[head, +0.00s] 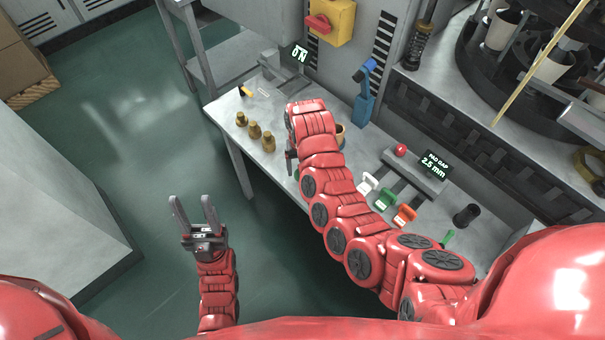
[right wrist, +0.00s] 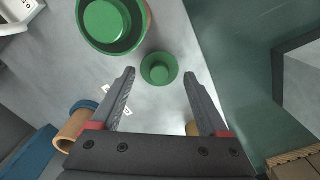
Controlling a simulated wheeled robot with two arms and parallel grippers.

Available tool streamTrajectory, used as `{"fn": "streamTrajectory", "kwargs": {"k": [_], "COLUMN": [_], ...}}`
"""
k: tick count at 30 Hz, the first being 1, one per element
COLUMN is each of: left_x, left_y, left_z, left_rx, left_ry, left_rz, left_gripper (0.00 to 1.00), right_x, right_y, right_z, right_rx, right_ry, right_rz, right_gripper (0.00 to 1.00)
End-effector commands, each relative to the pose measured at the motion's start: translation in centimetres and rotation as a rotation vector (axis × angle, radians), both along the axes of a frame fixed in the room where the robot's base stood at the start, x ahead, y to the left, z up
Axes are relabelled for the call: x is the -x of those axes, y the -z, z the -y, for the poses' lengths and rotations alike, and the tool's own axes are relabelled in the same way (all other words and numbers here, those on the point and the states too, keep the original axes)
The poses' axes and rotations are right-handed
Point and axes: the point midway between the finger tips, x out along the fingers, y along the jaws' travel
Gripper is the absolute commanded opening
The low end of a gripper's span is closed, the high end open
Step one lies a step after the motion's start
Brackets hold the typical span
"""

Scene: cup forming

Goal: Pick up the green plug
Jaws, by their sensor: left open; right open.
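A small round green plug (right wrist: 159,69) with a raised centre shows in the right wrist view, on the grey bench top (right wrist: 185,25). It lies in line with the gap between the fingertips of my right gripper (right wrist: 159,73), which is open and empty; I see no contact. A larger green stepped round piece (right wrist: 110,22) with a tan edge shows at the top left of that view. My left gripper (head: 191,200) is open and empty over the floor, left of the bench.
Several brass pieces (head: 254,131) stand at the bench's left edge. A tan cup (head: 340,134) and a blue tool (head: 365,95) are behind my right arm. White, green and orange handles (head: 404,214) lie to its right. A machine with cups stands at the back right.

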Motion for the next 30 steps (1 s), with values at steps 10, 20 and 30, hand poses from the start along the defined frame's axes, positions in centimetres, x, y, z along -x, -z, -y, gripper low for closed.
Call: {"fn": "streamTrajectory", "kwargs": {"k": [10, 20, 30], "left_x": [0.0, 0.0, 0.0], "left_y": [-0.8, -0.8, -0.8], "left_z": [0.0, 0.0, 0.0], "left_rx": [0.0, 0.0, 0.0], "left_ry": [0.0, 0.0, 0.0], "left_rz": [0.0, 0.0, 0.0], "left_gripper": [0.5, 0.5, 0.5], "right_x": [0.0, 0.0, 0.0], "right_y": [2.8, 2.8, 2.7], "right_z": [0.0, 0.0, 0.1], "right_rx": [-0.001, 0.0, 0.0], "right_ry": [0.0, 0.0, 0.0], "right_rz": [0.0, 0.0, 0.0], "right_gripper": [0.78, 0.38, 0.1]}}
